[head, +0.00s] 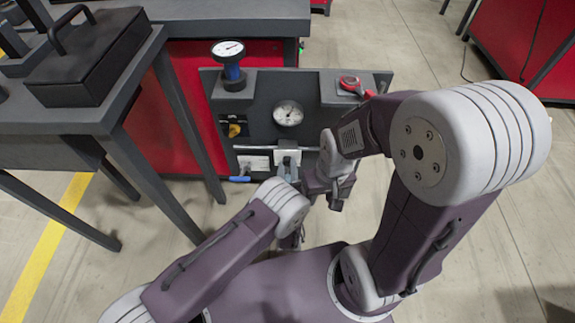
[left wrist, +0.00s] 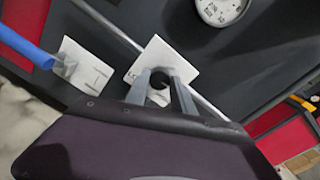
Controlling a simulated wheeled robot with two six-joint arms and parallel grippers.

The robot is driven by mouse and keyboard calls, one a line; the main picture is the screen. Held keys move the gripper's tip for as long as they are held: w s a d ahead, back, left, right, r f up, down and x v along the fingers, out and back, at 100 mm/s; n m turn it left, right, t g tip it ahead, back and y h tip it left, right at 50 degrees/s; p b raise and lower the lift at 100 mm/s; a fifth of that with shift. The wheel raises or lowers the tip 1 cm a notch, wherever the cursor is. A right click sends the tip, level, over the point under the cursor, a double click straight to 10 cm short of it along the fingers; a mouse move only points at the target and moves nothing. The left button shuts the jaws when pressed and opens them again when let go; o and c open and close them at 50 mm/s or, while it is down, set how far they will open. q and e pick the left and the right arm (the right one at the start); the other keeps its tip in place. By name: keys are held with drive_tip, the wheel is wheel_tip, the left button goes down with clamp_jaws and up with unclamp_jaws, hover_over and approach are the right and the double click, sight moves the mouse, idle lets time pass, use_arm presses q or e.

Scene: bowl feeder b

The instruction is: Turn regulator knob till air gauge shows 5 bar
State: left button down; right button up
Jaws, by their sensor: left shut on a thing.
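The black regulator knob (left wrist: 159,79) sits in front of a square white plate (left wrist: 168,62) on a thin pipe. My left gripper (left wrist: 161,84) is shut on the knob, one finger on each side of it. In the head view the left gripper (head: 287,162) is at the lower middle of the grey panel and hides the knob. A round white gauge (head: 288,113) is on the panel above it; part of it shows in the left wrist view (left wrist: 221,9). Its needle is too small to read. My right gripper (head: 332,196) hangs to the right; its jaws are unclear.
A blue-handled valve (head: 240,178) is left of the knob, with a white plate beside it. A second gauge (head: 229,49) stands on the panel's top left. A red-handled tool (head: 355,86) lies at the top right. A dark table (head: 80,115) stands at left.

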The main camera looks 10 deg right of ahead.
use_arm(q)
drive_tip(key=n+p, duration=0.2)
drive_tip(key=n, duration=0.2)
drive_tip(key=shift+n+p, duration=0.75)
drive_tip(key=shift+n, duration=0.85)
drive_tip(key=shift+f, duration=0.1)
drive_tip(key=c, duration=1.1)
unclamp_jaws()
